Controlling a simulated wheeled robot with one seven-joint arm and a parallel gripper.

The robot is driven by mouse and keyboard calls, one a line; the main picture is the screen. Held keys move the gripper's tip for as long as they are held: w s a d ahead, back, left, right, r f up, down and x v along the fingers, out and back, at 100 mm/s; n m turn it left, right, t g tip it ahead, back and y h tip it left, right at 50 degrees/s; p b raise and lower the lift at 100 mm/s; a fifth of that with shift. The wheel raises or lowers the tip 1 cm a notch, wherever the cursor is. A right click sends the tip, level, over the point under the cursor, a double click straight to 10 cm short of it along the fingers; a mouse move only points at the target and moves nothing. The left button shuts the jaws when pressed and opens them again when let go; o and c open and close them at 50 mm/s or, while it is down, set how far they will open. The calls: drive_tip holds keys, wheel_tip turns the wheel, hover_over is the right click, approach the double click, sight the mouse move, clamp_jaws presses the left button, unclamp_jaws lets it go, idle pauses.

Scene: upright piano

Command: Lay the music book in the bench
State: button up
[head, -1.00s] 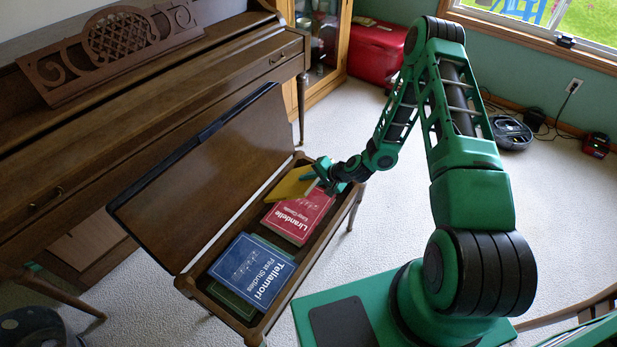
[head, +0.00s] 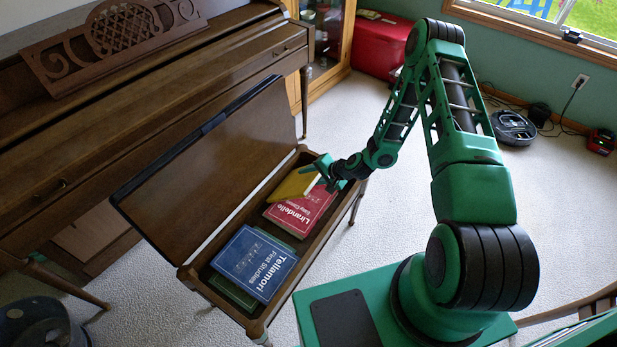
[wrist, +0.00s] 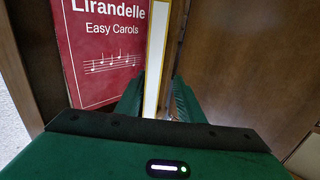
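A yellow music book (head: 294,186) leans tilted inside the far end of the open bench (head: 192,280), partly over the red "Lirandelle Easy Carols" book (head: 300,208). My gripper (head: 321,174) is at the yellow book's right end, inside the bench's far end. In the wrist view the yellow book (wrist: 158,45) appears edge-on, with white pages, between my two fingers (wrist: 159,95). It lies close to the left finger. A narrow gap shows beside the right finger, so the gripper looks slightly open around the book. The red book (wrist: 100,45) lies left of the fingers.
A blue "Tellamori First Studies" book (head: 253,262) lies on a green book (head: 232,292) in the bench's near half. The raised bench lid (head: 190,185) stands on the piano side. The upright piano (head: 150,100) is beyond it.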

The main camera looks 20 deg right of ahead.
drive_tip(key=shift+d, duration=0.1)
drive_tip(key=v, duration=1)
drive_tip(key=shift+s+r, duration=0.2)
drive_tip(key=shift+d, duration=0.1)
idle(0.4)
